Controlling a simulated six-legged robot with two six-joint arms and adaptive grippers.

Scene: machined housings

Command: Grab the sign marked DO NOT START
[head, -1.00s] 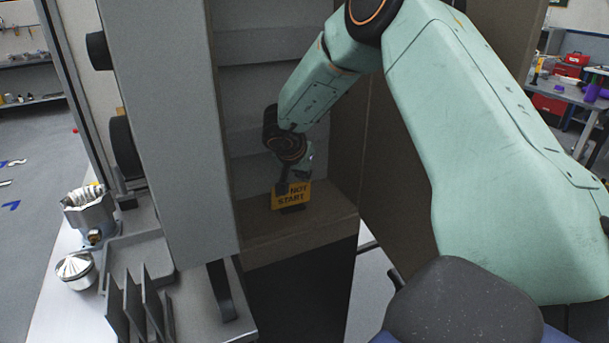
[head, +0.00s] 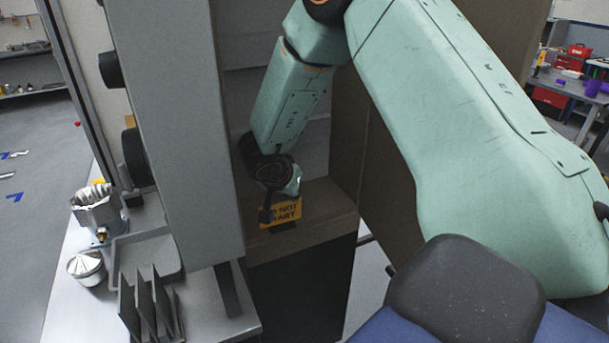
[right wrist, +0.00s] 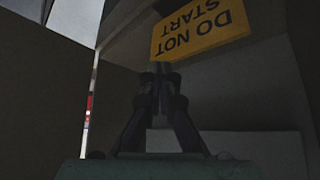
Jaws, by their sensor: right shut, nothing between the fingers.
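The yellow sign with black letters (head: 287,213) stands on a brown shelf (head: 325,212) inside the open cabinet. In the right wrist view the sign (right wrist: 203,30) appears upside down and reads DO NOT START. My right gripper (head: 266,218) is in front of the sign's left part in the head view and hides some of its letters. In the right wrist view my right gripper's fingertips (right wrist: 161,68) are together, at the sign's edge, with nothing between them. I cannot tell whether they touch the sign. My left gripper is not in view.
A grey cabinet door or panel (head: 175,130) stands left of the opening. A counter holds a fluted metal part (head: 97,212), a small round metal part (head: 86,267) and a rack of upright dark plates (head: 148,305). The cabinet's right wall (head: 388,170) is close to my right arm.

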